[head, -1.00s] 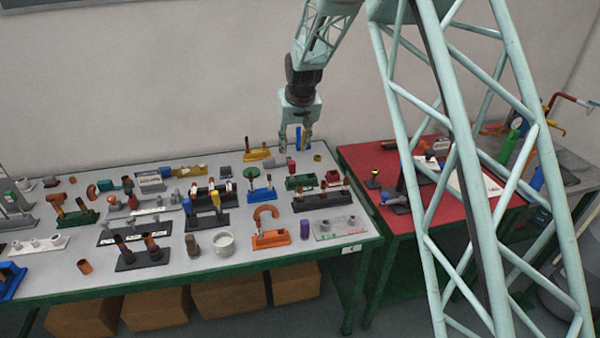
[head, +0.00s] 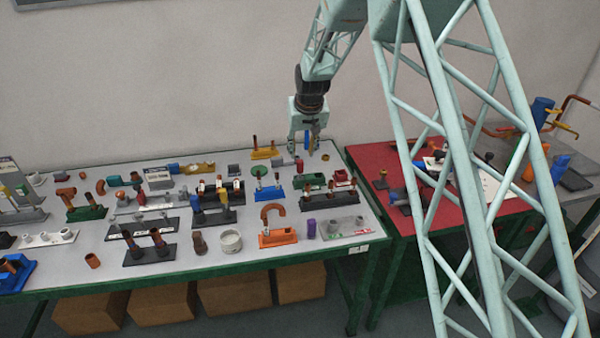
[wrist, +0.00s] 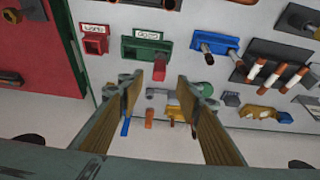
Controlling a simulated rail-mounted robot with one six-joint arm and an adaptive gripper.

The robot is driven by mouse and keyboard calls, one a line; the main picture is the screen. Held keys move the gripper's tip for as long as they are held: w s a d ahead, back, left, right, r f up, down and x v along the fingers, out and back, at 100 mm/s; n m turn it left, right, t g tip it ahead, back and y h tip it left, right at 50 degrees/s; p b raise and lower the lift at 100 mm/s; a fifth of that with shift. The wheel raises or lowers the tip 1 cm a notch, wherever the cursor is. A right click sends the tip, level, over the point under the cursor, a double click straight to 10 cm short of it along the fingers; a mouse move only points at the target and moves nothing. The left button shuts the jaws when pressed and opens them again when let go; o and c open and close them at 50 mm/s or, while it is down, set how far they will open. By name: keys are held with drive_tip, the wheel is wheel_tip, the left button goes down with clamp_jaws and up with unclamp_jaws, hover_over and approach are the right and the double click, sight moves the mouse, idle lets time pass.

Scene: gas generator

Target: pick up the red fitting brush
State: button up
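My gripper (head: 306,152) points down above the back right part of the grey table, with its fingers apart. In the wrist view its two fingers (wrist: 157,85) are spread with nothing held between them. Exact contact is unclear.
A green tray (head: 309,181), a red holder (head: 343,177) and a blue stand (head: 265,193) sit in front of the gripper. A yellow stand (head: 264,153) is to its left. The red table (head: 425,210) adjoins at right. The wall is behind.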

sight(300, 166)
drive_tip(key=shift+b+x, duration=0.35)
drive_tip(key=shift+x, duration=2.9)
drive_tip(key=shift+w+f, duration=0.1)
drive_tip(key=shift+f, duration=0.05)
drive_tip(key=shift+b+x, duration=0.45)
drive_tip(key=shift+x, duration=1.95)
drive_tip(key=shift+c, duration=0.5)
drive_tip(key=c, duration=0.7)
